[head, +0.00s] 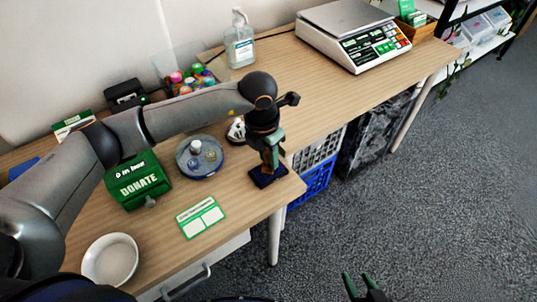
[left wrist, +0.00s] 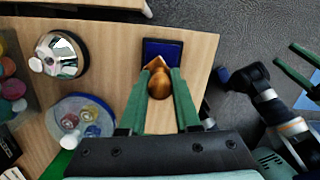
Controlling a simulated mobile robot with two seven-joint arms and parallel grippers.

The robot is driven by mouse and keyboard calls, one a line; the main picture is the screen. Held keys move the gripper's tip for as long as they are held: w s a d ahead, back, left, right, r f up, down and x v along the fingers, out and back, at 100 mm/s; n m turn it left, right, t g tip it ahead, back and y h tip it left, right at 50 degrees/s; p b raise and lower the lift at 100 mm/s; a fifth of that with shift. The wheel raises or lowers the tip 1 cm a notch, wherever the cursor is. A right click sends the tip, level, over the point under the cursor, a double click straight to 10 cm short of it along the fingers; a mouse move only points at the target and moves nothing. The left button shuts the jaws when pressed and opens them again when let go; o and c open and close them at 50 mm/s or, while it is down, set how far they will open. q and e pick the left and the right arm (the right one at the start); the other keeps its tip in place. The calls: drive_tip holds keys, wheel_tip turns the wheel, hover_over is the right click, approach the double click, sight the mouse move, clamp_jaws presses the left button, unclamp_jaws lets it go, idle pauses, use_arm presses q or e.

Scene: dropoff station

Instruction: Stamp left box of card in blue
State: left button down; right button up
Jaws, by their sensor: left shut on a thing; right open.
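The card (head: 201,216), white with a green border and two white boxes, lies flat on the table near its front edge. My left gripper (head: 270,156) is shut on a stamp with a round wooden handle (left wrist: 158,84). It holds the stamp at the blue ink pad (head: 268,177), right of the card near the table's corner. The pad also shows in the left wrist view (left wrist: 162,49). The stamp's lower end is hidden, so I cannot tell whether it touches the pad. My right gripper (head: 361,286) is open and empty, off the table at the bottom.
A green donation box (head: 137,183) and a white bowl (head: 110,259) are to the left. A silver bell (left wrist: 64,55), a sanitizer bottle (head: 240,45) and a scale (head: 354,38) stand further back.

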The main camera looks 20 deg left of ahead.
use_arm(q)
drive_tip(key=shift+f+b, duration=0.4)
drive_tip(key=shift+f, duration=0.05)
idle(1.4)
drive_tip(key=shift+r+p, duration=2.25)
drive_tip(key=shift+r, duration=1.4)
drive_tip(key=shift+f, duration=0.1)
